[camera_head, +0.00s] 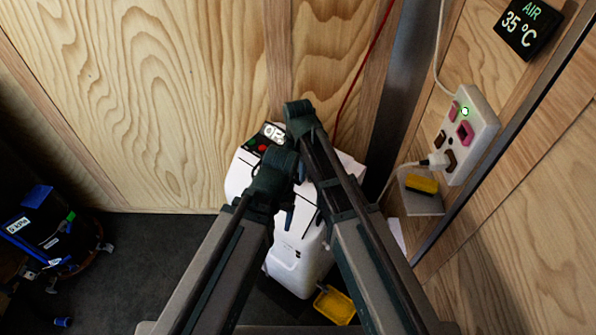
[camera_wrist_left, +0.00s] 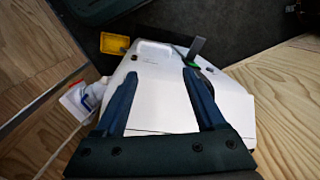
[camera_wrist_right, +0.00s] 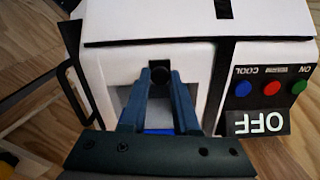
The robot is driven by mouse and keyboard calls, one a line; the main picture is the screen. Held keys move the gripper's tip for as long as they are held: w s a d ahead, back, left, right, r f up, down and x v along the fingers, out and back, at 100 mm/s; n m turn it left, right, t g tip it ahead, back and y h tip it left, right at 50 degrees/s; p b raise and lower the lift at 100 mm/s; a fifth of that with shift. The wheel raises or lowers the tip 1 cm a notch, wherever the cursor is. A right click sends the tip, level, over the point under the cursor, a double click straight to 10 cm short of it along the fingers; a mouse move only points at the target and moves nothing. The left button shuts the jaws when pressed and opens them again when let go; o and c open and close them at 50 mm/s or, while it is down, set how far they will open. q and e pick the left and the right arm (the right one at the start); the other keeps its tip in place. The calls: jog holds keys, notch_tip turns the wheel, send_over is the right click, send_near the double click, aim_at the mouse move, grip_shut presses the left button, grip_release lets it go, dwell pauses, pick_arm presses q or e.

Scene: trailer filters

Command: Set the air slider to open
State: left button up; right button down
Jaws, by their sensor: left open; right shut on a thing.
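A white appliance (camera_head: 293,262) stands against the wooden wall and also shows in both wrist views. In the right wrist view my right gripper (camera_wrist_right: 160,85) is shut on a small dark knob (camera_wrist_right: 160,72) in a recess of the appliance; a blue strip (camera_wrist_right: 158,131) shows below. In the left wrist view my left gripper (camera_wrist_left: 160,80) is open and empty over the white casing. A dark grey tab (camera_wrist_left: 197,47) with green beside it stands near the casing's edge. I cannot tell whether the knob or the tab is the air slider. My arms hide part of the appliance in the head view.
A panel with coloured buttons reads OFF (camera_wrist_right: 262,123). A yellow tray (camera_head: 335,304) lies by the appliance's foot. A socket box (camera_head: 468,135) and a temperature display (camera_head: 528,27) are on the right wall.

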aim_at(315, 192)
dwell(0.8)
jog(key=s+d, duration=0.4)
jog(key=d, duration=0.1)
jog(key=shift+d, duration=0.1)
jog(key=c, duration=0.7)
grip_release()
jog(key=shift+o, duration=0.2)
jog(key=shift+r, duration=0.15)
jog(key=shift+r+p, duration=0.25)
jog(key=shift+p, duration=0.15)
notch_tip(315, 192, up, 13)
jog(key=p, duration=1.3)
